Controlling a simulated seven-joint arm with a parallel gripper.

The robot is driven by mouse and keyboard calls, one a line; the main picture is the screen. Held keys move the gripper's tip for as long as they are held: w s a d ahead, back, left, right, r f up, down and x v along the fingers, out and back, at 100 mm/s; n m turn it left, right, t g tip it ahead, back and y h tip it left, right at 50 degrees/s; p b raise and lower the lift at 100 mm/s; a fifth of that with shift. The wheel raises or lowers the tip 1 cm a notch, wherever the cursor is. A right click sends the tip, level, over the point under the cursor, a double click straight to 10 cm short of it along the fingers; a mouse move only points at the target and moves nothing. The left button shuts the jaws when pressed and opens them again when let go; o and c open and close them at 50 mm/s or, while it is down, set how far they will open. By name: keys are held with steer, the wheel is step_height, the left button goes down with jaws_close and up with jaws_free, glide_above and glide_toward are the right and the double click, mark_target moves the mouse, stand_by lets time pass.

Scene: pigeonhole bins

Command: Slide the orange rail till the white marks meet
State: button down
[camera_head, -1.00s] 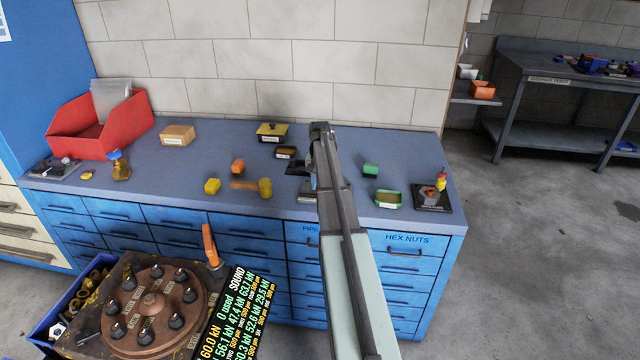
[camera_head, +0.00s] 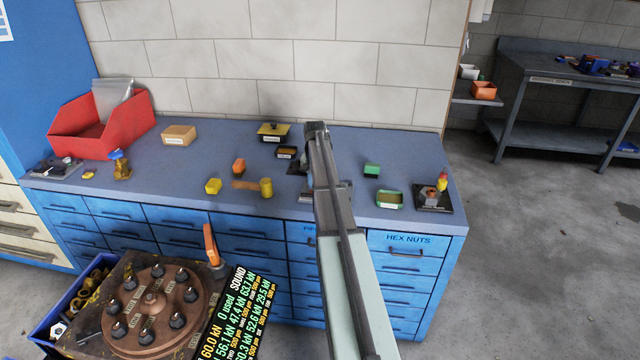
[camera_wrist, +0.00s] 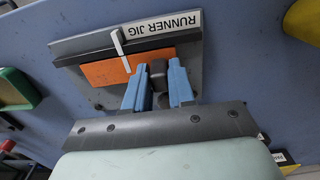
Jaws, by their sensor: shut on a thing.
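In the wrist view the runner jig (camera_wrist: 75,46) is a grey plate with a raised bar and a "RUNNER JIG" label. The orange rail (camera_wrist: 103,73) lies along the bar. A thick white mark (camera_wrist: 118,42) on the bar and a thinner white mark (camera_wrist: 126,63) on the orange rail look nearly in line, end to end. My gripper (camera_wrist: 159,68) has its blue fingers shut on a dark knob (camera_wrist: 158,77) at the rail's right end. In the head view my arm hides most of the jig and the rail.
A green block (camera_head: 372,171) and a green tray (camera_head: 389,200) lie right. A red bin (camera_head: 125,128) stands far left.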

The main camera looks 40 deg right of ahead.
steer(key=c, duration=1)
jaws_free()
steer(key=shift+c, duration=0.2)
step_height(320, 180, up, 14)
steer(key=shift+f, duration=0.1)
